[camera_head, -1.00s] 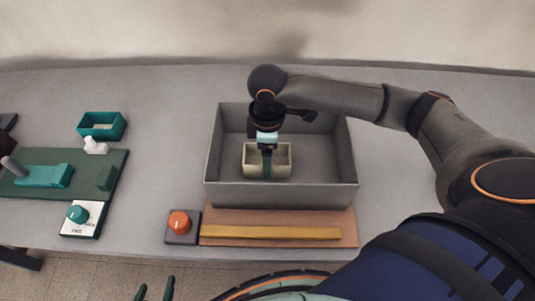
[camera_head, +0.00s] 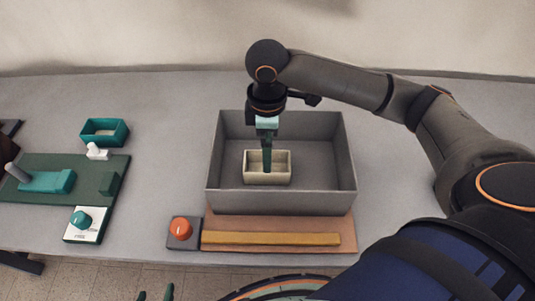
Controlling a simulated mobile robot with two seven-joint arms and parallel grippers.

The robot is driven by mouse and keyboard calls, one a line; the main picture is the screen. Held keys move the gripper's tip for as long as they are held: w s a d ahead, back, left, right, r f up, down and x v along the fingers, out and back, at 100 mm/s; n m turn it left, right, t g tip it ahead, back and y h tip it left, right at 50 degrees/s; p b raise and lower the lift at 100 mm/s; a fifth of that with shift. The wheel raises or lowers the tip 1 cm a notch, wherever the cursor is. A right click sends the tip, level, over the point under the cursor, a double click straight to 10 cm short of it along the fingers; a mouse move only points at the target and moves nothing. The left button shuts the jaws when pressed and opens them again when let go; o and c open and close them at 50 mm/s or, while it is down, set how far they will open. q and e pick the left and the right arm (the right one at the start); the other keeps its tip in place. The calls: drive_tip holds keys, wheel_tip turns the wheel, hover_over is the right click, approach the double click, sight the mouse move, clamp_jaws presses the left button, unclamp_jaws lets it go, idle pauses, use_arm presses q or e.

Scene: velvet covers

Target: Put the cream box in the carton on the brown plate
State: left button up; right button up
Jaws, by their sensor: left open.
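The cream box (camera_head: 253,179), small and open-topped, sits upright on the floor inside the grey carton (camera_head: 280,203). The brown plate (camera_head: 225,221) shows along the carton's front; whether it runs under the carton is hidden. My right gripper (camera_head: 267,168) points down over the cream box, its green fingers overlapping the box's inside in the picture. The fingers line up edge-on, so their gap is hidden. My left gripper (camera_head: 155,293) shows only as two separated green fingertips at the bottom edge, open and empty, well away from the box.
A yellow bar (camera_head: 270,239) lies on the brown plate. An orange knob (camera_head: 181,229) stands to its left. Farther left are a green board (camera_head: 90,172), a teal knob (camera_head: 81,220), a white piece (camera_head: 97,152) and a teal box (camera_head: 104,132). Grey table (camera_head: 170,180) is bare left of the carton.

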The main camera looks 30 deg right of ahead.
wheel_tip(320, 180, up, 6)
drive_tip(key=shift+f+p, duration=0.2)
drive_tip(key=shift+p, duration=0.2)
idle(0.3)
